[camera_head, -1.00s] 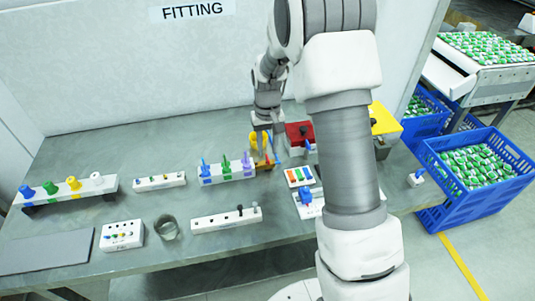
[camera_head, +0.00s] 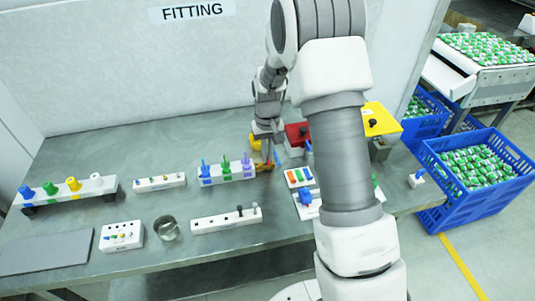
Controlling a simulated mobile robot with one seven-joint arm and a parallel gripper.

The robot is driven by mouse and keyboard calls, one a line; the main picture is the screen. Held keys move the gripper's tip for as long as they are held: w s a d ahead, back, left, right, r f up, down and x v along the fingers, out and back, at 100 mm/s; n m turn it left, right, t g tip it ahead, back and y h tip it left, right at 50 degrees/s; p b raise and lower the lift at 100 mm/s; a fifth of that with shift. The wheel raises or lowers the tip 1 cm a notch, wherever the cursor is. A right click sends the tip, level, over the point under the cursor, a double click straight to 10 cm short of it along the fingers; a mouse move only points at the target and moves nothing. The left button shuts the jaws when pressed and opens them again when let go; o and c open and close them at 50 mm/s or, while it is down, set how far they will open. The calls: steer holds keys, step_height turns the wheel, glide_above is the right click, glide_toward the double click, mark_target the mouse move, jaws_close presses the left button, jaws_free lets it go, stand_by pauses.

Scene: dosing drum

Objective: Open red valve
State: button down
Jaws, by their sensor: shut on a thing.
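A yellow drum-like part (camera_head: 255,142) stands at the back middle of the table, partly behind my gripper. A small brass-coloured fitting (camera_head: 263,167) shows low in front of it. My gripper (camera_head: 270,158) points down there and is shut on a small part at the fitting, apparently the red valve. The valve is almost wholly hidden by the fingers, so its handle angle cannot be told.
A red box (camera_head: 297,132) with a dark knob stands close to the right of my gripper. A rack of coloured pegs (camera_head: 226,172) is close on its left. A yellow-topped box (camera_head: 380,118) stands further right. My arm hides part of the table.

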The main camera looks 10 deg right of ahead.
steer(key=shift+m, duration=0.4)
steer(key=m, duration=0.3)
steer(key=shift+m, duration=2.4)
steer(key=c, duration=1)
jaws_free()
steer(key=shift+r, duration=0.1)
step_height(320, 180, up, 17)
steer(key=p, duration=0.1)
steer(key=shift+r, duration=0.2)
